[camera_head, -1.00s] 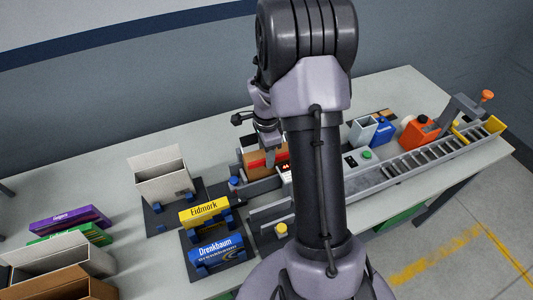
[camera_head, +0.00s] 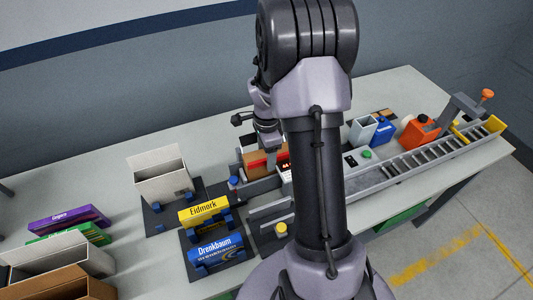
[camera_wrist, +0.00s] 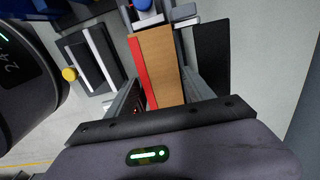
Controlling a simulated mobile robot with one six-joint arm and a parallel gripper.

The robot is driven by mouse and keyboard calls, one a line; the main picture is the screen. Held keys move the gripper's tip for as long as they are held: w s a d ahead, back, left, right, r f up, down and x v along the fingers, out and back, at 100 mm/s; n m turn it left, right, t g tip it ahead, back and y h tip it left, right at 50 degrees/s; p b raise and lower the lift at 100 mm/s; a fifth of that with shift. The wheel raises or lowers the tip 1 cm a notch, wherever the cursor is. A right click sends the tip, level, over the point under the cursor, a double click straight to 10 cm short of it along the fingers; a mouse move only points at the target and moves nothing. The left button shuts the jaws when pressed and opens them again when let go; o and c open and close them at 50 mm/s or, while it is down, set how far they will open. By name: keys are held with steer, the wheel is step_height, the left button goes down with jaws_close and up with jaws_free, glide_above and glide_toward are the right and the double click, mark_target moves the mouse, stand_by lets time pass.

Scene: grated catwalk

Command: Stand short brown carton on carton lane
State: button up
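The short brown carton (camera_head: 254,160), with a red band on its near side, stands upright at the left end of the grey lane (camera_head: 268,186). My gripper (camera_head: 270,158) is over it, partly hidden behind my arm in the head view. In the wrist view, the carton (camera_wrist: 160,62) lies between the two fingers of my gripper (camera_wrist: 160,82), which look closed on its sides. Whether its base touches the lane is hidden.
A white open carton (camera_head: 163,180), a yellow Eidmork box (camera_head: 205,211) and a blue Drenkbaum box (camera_head: 215,254) stand on dark holders at left. More cartons (camera_head: 62,262) fill the front left corner. A conveyor (camera_head: 430,155), orange can (camera_head: 418,132) and blue bottle (camera_head: 382,131) are at right.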

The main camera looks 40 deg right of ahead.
steer(key=shift+w, duration=0.15)
steer(key=shift+d+r, duration=0.1)
steer(key=shift+r, duration=0.15)
step_height(320, 180, up, 17)
steer(key=p, duration=0.4)
